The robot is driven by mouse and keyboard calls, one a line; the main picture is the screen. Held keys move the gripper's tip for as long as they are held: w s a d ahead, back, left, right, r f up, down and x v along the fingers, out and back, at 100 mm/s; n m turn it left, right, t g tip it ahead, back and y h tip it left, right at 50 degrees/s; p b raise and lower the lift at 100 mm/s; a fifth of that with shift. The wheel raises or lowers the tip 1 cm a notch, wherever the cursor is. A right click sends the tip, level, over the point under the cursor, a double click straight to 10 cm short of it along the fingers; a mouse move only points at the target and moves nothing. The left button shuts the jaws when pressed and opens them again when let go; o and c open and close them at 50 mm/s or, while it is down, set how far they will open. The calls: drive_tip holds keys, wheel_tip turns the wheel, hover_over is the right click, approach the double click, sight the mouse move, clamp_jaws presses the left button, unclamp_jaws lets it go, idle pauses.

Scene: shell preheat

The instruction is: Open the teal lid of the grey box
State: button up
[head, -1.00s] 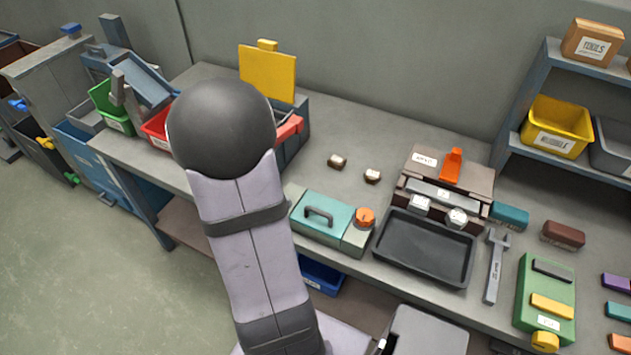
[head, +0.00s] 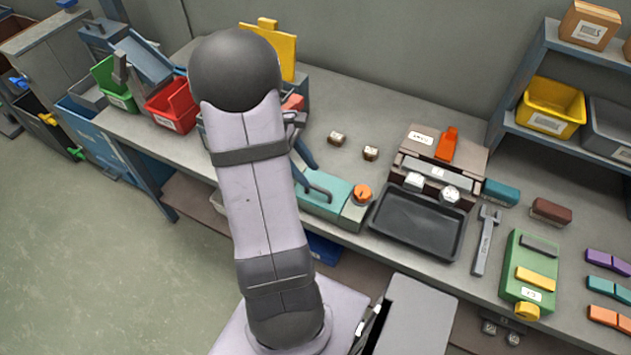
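The grey box (head: 354,217) stands at the front edge of the workbench, left of the black tray. Its teal lid (head: 338,201) looks shut and flat. A dark handle (head: 319,188) stands on the lid, and an orange knob (head: 361,193) sits at the box's right end. My arm hides the left part of the box and lid. My gripper (head: 307,163) shows only partly, as dark blue-grey parts beside my arm, just behind and above the lid's handle. I cannot tell whether its fingers are apart or whether it touches the handle.
A black tray (head: 418,221) lies right of the box, with a brown device (head: 440,162) behind it. Two small brown blocks (head: 336,138) lie behind the box. A raised yellow lid (head: 283,52) stands behind my arm. A wrench (head: 486,241) and green case (head: 529,273) are farther right.

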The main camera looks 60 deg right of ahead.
sight(320, 188)
drive_tip(key=shift+p+x, duration=0.55)
drive_tip(key=shift+x, duration=2.55)
clamp_jaws()
